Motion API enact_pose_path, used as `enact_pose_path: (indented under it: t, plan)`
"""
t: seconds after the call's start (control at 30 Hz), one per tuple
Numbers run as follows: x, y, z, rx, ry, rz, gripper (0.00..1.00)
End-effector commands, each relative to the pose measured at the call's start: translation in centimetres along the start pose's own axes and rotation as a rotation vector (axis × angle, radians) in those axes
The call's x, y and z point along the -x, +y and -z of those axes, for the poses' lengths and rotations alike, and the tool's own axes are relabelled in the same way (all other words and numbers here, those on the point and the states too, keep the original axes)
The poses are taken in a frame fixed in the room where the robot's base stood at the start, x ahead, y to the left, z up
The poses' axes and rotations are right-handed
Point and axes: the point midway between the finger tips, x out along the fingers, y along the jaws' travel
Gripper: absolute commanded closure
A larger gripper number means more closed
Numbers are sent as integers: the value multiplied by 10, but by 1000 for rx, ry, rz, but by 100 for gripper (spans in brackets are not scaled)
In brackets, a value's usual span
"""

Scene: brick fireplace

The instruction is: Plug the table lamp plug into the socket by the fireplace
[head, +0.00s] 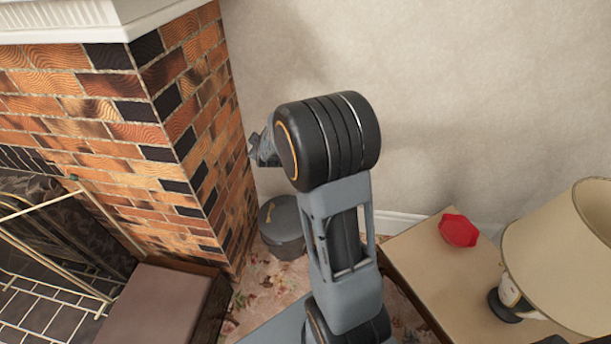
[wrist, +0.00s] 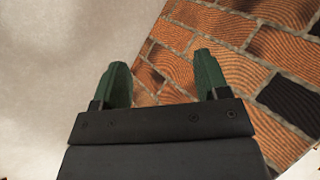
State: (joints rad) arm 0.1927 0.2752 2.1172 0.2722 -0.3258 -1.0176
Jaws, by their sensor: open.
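My gripper (wrist: 162,82) shows in the wrist view with its two green fingers apart and nothing between them. It faces the pale wall and the side of the brick fireplace (wrist: 260,45). In the head view my arm rises in the middle and hides most of the gripper. The brick fireplace (head: 180,110) stands at the left. The table lamp (head: 560,260) with a cream shade stands on the wooden table at the right. I cannot see the lamp's plug, its cord or the socket in either view.
A red object (head: 458,230) lies on the wooden table (head: 425,265). A dark round lidded container (head: 283,226) stands on the floral carpet beside the fireplace. A brownish padded box (head: 155,305) and a brass fire screen (head: 60,230) are at the lower left. The wall (head: 440,90) above the table is bare.

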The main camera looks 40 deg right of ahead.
Motion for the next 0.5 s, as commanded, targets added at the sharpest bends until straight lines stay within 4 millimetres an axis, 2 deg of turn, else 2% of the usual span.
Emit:
enact_pose_path:
  t: [0.03,0.1,0.2,0.3,0.5]
  plan:
    - [-39,-17,-36,52,-6,-62,32]
    - [-72,-20,-66,138,-13,-164,32]
    - [-111,-24,-109,257,-45,-299,32]
    - [-138,-30,-148,365,-92,-413,32]
    - [-167,-40,-205,528,-188,-566,32]
